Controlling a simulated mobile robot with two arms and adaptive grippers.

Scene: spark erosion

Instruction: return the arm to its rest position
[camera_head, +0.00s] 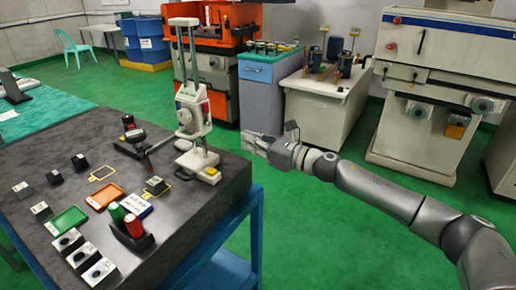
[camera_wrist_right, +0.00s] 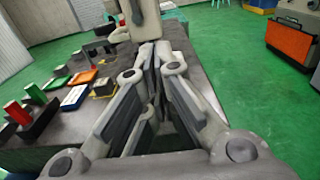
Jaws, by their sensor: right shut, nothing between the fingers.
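My right arm (camera_head: 390,192) reaches in from the right edge of the head view. The base of the stand (camera_wrist_right: 122,34) is just beyond the fingertips there. My left gripper does not show in either view.
The dark table (camera_head: 200,222) bears a green tray (camera_head: 66,221), an orange tray (camera_head: 104,196), red and green cylinders in a black holder (camera_head: 130,238) and several small metal blocks. Green floor (camera_head: 330,235) is clear right of the table. Cabinets and machines (camera_head: 428,134) stand behind.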

